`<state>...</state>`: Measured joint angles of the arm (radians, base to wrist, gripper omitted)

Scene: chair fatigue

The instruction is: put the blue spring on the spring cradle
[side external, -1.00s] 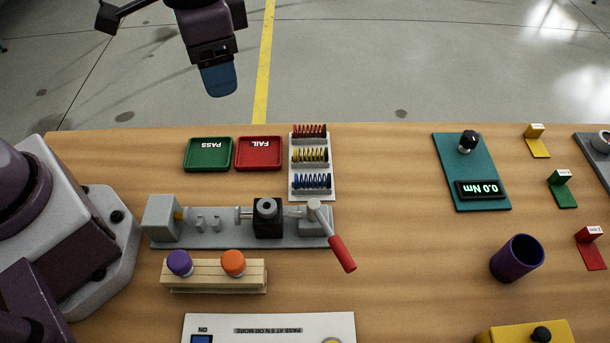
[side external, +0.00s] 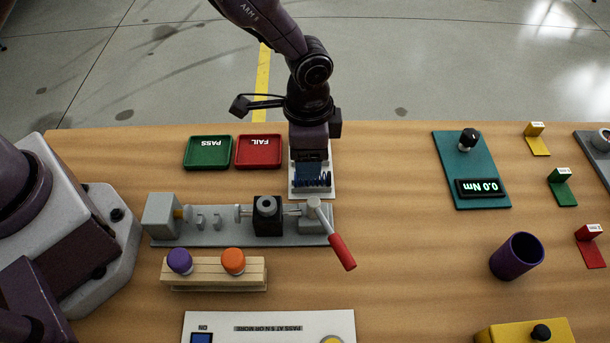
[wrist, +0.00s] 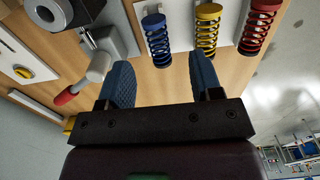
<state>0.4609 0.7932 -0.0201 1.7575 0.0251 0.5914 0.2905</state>
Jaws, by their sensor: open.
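The blue spring (side external: 312,183) lies at the front of the white spring rack (side external: 325,193); it also shows in the wrist view (wrist: 158,42). My gripper (wrist: 161,75) is open and empty. In the wrist view the blue spring lies just beyond the fingertips, lined up with the gap between them. In the side view my gripper is over the rack and hides the yellow and red springs. What looks like the spring cradle, a pair of small grey notched supports (side external: 208,221), stands empty on the grey test fixture (side external: 160,240).
In the wrist view the yellow spring (wrist: 207,30) and red spring (wrist: 259,28) sit beside the blue one. The fixture's red-handled lever (side external: 341,252) stands in front of the rack. Green PASS (side external: 208,153) and red FAIL (side external: 259,153) trays lie left of it.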

